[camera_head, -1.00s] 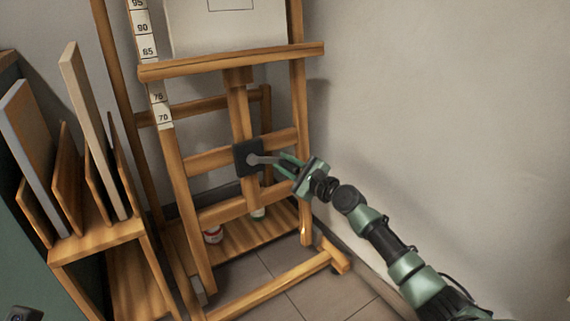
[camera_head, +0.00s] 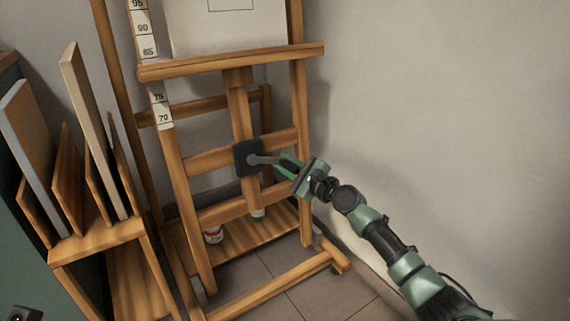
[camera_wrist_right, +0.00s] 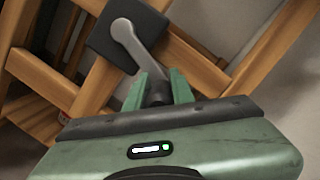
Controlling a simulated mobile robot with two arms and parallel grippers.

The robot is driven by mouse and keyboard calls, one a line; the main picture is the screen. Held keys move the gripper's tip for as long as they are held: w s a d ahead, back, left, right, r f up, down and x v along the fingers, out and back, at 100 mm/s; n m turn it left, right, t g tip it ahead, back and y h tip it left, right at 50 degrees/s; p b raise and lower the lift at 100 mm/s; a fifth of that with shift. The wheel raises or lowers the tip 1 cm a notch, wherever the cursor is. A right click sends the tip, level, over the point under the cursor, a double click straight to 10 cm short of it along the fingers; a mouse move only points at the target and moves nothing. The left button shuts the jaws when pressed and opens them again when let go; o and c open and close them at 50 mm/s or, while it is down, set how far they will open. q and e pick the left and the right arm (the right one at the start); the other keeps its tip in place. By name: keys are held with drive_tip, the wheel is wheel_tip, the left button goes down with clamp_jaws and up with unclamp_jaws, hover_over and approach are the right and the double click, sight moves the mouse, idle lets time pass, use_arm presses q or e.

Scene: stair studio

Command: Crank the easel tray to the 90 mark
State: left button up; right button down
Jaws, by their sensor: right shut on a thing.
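The wooden easel stands against the wall, with its tray (camera_head: 230,62) lying across the front. A white scale (camera_head: 145,48) runs up the left post; the tray's left end is between the 85 and 75 labels. A dark crank box (camera_head: 247,158) sits on the central post, with a grey crank arm (camera_head: 267,160) pointing right. My right gripper (camera_head: 284,163) is shut on the crank's handle. In the right wrist view the crank arm (camera_wrist_right: 126,45) runs from the box (camera_wrist_right: 104,35) down to the handle between the green fingers (camera_wrist_right: 159,88).
A white canvas (camera_head: 225,28) rests on the tray. A wooden rack (camera_head: 98,240) with upright panels stands at the left. A jar (camera_head: 213,234) sits on the easel's lower shelf. The wall at right is bare.

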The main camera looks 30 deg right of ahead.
drive_tip(key=shift+m, duration=0.5)
idle(0.3)
